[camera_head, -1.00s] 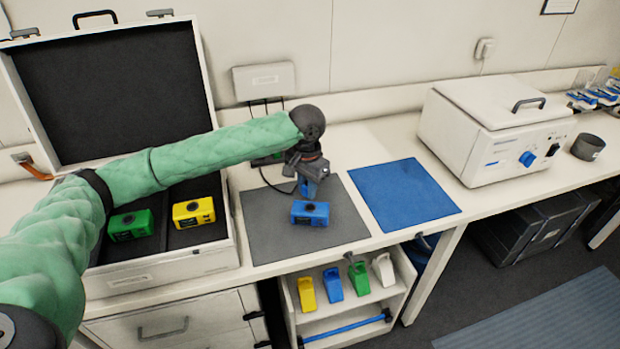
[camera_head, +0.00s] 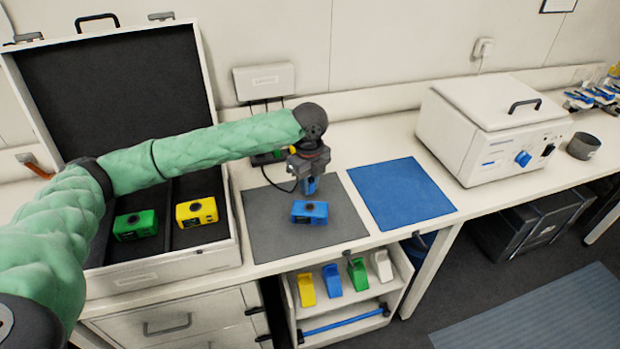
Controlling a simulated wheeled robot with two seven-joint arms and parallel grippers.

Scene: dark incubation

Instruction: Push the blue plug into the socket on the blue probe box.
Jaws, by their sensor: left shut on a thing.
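The blue probe box (camera_head: 309,213) sits on the grey mat (camera_head: 275,238), with a dark round socket on its top. My left gripper (camera_head: 309,182) points down just behind and above the box. It is shut on the blue plug (camera_head: 310,186), of which only a small blue part shows below the fingers. A dark cable runs beside the gripper towards the wall unit. Whether the plug touches the box cannot be told from this angle. My right gripper is not in view.
An open case (camera_head: 160,268) at the left holds a green box (camera_head: 135,225) and a yellow box (camera_head: 196,212). A blue mat (camera_head: 402,193) lies bare to the right. A white incubator (camera_head: 490,130) stands further right. A shelf below holds several coloured clips.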

